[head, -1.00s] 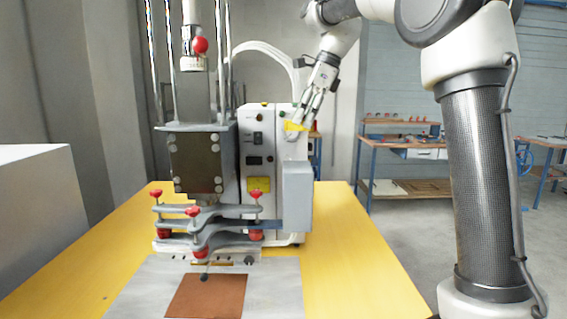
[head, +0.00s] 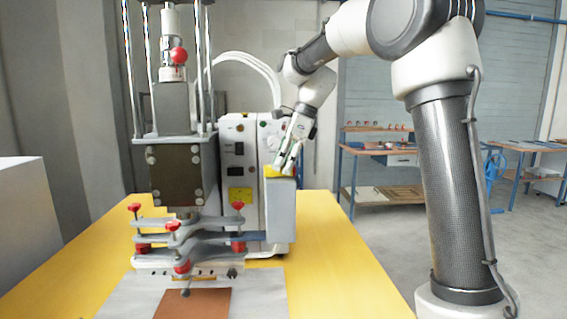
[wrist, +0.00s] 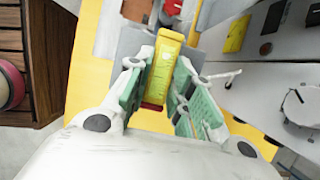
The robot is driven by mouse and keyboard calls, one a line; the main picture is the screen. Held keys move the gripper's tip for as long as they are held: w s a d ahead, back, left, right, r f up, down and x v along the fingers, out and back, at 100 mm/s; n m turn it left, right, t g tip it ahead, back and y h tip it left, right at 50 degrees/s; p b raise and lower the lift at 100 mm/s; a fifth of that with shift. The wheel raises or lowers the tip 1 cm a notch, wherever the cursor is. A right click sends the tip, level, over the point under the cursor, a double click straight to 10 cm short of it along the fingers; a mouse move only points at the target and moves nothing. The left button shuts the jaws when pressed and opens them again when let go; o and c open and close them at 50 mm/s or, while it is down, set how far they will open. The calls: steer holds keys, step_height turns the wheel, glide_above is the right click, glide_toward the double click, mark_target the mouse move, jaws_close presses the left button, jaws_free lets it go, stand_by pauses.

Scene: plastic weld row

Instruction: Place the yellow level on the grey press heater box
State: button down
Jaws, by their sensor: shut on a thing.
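The yellow level (head: 276,171) is between the fingers of my gripper (head: 285,164), which is shut on it. In the wrist view the level (wrist: 166,62) shows as a yellow bar with a vial window, between the green finger pads of the gripper (wrist: 168,82). The grey press heater box (head: 281,212) is on the right side of the white press cabinet. The level is right at the box's top edge in the head view; I cannot tell whether it touches the box. Part of the level is hidden by the fingers.
The press column and clamp plates with red knobs (head: 183,268) stand left of the box. The white control cabinet (head: 237,150) is close behind it. The yellow table (head: 335,265) is clear to the right. Workbenches (head: 378,160) stand farther back.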

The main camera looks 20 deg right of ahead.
steer(key=c, duration=1.3)
jaws_free()
steer(key=shift+o, duration=0.2)
steer(key=w+v, duration=0.1)
steer(key=v, duration=1)
steer(key=s+d+n+t+h, duration=0.1)
steer(key=s+d+n, duration=0.35)
steer(key=s, duration=0.55)
steer(key=s+d+f+n+t+h, duration=0.1)
steer(key=s+d+f+n, duration=0.2)
steer(key=s+f+n, duration=0.5)
steer(key=s+d+f+n+t+h, duration=0.1)
steer(key=s+f+n, duration=0.6)
steer(key=s, duration=0.7)
steer(key=shift+d+f+n+h, duration=0.35)
steer(key=shift+d+f+h, duration=0.3)
steer(key=shift+d, duration=0.5)
